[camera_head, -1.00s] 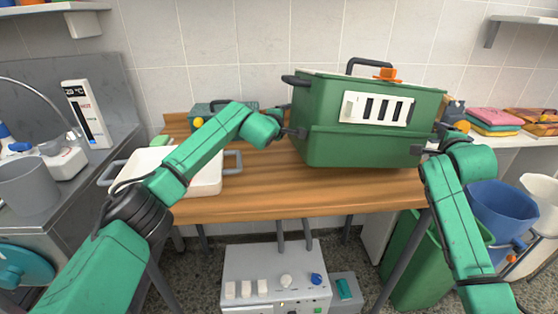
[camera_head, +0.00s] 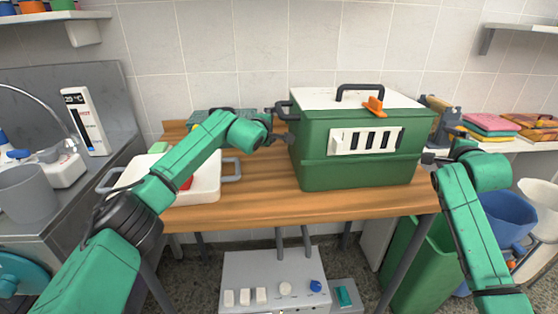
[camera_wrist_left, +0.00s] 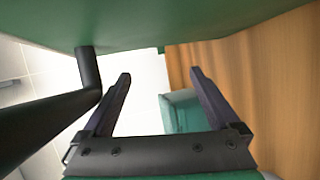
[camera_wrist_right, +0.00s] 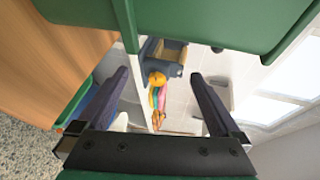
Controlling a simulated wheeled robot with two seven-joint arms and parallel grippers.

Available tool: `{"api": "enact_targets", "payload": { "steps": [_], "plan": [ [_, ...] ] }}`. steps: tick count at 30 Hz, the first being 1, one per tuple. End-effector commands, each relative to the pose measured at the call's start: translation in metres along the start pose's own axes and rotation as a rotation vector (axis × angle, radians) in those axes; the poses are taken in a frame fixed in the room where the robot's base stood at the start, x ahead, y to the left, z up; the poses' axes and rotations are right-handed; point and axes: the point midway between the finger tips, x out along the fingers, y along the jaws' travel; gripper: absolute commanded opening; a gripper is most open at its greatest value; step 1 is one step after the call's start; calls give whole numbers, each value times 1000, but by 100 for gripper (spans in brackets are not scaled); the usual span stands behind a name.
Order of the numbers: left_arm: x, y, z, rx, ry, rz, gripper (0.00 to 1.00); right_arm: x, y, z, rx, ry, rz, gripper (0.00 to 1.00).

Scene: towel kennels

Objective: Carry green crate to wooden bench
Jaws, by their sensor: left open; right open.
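The green crate (camera_head: 360,172) stands upright on the wooden bench (camera_head: 262,203), toward its right side. It has a white lid (camera_head: 318,98) with a dark handle and an orange latch, and a white slotted panel on its front. My left gripper (camera_head: 284,132) is open beside the crate's left side, near its dark side handle (camera_head: 282,108); in the left wrist view this handle (camera_wrist_left: 90,70) passes outside the open fingers. My right gripper (camera_head: 432,157) is open just off the crate's right side. In the right wrist view nothing is between its fingers (camera_wrist_right: 160,75).
A white tray (camera_head: 205,191) with grey handles lies on the bench's left, partly behind my left arm. A teal box (camera_head: 205,114) stands behind it. Right of the bench are a green bin (camera_head: 405,255), a blue bucket (camera_head: 508,215) and folded towels (camera_head: 490,125).

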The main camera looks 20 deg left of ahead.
Motion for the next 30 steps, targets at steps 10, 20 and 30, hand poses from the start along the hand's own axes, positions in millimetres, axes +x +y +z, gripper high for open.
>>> {"api": "enact_targets", "payload": {
  "steps": [10, 20, 30],
  "plan": [
    [-46, 2, -1, 2, -1, 5, 100, 0, 0, 0, 0, 1, 0, 100],
    [-111, 0, -1, 0, 0, 0, 100, 0, 0, 0, 0, 1, 0, 100],
    [-118, -1, 0, -1, -1, -2, 100, -26, 1, -1, 1, 1, -1, 100]
  ]
}}
